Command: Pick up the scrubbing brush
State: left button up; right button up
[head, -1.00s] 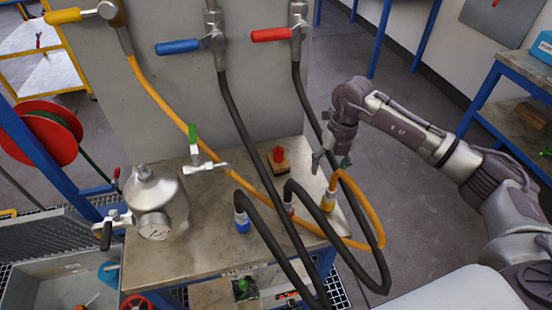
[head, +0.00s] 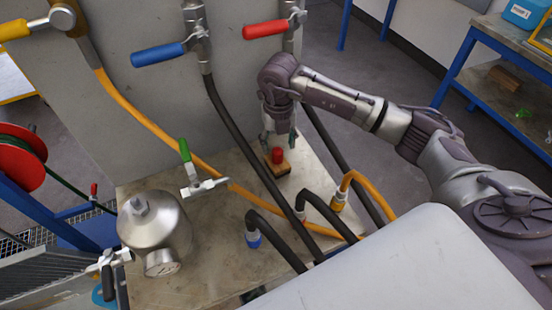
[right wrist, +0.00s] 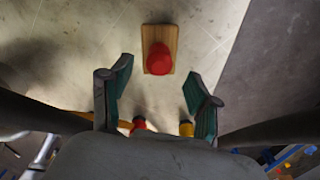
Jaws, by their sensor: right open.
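The scrubbing brush (head: 280,168) is a small wooden block with a red knob on top. It lies on the metal bench top near the upright panel. It also shows in the right wrist view (right wrist: 166,38), beyond the fingertips. My right gripper (head: 279,143) is open and points down just above the brush, with nothing between its fingers. In the right wrist view my right gripper (right wrist: 158,92) has its two fingers spread wide apart, and the brush shows ahead of the gap. My left gripper is not in view.
A steel vessel (head: 155,229) stands at the bench's left. A green-handled valve (head: 190,170) is left of the brush. Black hoses (head: 236,125) and an orange hose (head: 140,115) hang from the panel (head: 135,75) across the bench (head: 210,262).

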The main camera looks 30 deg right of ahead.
aim_at(278, 149)
notch_tip(278, 149, down, 4)
jog(key=shift+w+a+r+p, duration=0.1)
jog(key=shift+p, duration=0.4)
jog(key=shift+f, duration=0.3)
jog(key=c, duration=0.9)
jog(key=shift+c, duration=1.3)
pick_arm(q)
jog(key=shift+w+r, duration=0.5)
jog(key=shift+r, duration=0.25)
pick_arm(e)
grip_shut()
